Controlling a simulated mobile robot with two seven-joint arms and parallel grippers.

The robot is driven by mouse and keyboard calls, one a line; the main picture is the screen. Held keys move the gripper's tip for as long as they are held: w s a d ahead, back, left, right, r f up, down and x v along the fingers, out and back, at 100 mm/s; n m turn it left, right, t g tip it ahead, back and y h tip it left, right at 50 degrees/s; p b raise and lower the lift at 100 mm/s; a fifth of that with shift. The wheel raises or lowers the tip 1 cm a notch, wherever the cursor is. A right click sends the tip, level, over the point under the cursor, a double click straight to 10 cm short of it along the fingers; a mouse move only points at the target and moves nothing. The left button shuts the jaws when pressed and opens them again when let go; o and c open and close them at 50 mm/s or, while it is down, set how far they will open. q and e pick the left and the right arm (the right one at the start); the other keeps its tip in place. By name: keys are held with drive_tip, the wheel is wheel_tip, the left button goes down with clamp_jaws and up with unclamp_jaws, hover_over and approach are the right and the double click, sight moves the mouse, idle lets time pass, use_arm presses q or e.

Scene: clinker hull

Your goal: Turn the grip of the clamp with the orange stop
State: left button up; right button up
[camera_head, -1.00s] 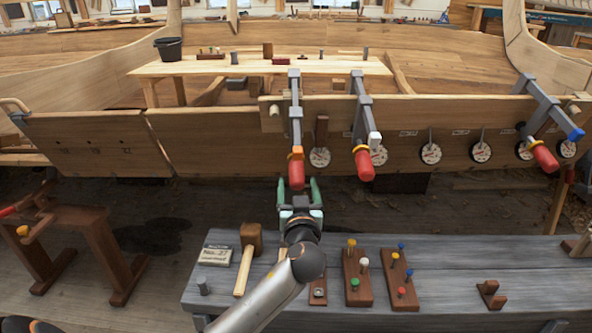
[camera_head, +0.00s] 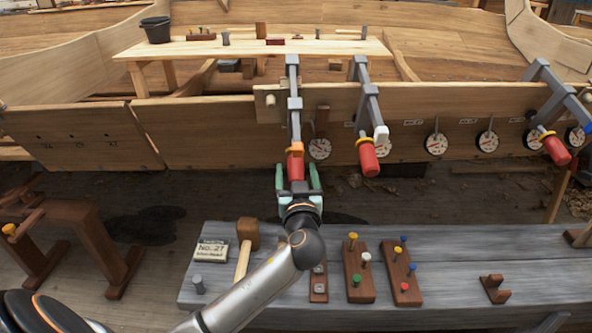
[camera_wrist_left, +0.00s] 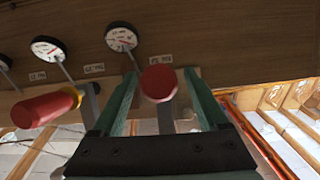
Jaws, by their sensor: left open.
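The clamp with the orange stop (camera_head: 296,147) hangs on the plank at the left of three clamps. Its red grip (camera_head: 296,168) points down toward me. My left gripper (camera_head: 298,176) is open, with its green fingers on either side of that grip. In the left wrist view the round red end of the grip (camera_wrist_left: 158,82) shows between the two fingers, with gaps at the sides. I cannot tell how deep the grip sits. My right gripper is not in view.
A clamp with a white stop (camera_head: 381,134) hangs close to the right, and one with a blue stop (camera_head: 588,127) at the far right. Several dial gauges line the plank. Below is a grey bench (camera_head: 450,262) with a mallet (camera_head: 247,235) and peg blocks.

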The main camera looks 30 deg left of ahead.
use_arm(q)
drive_tip(key=shift+c, duration=0.2)
clamp_jaws()
idle(0.4)
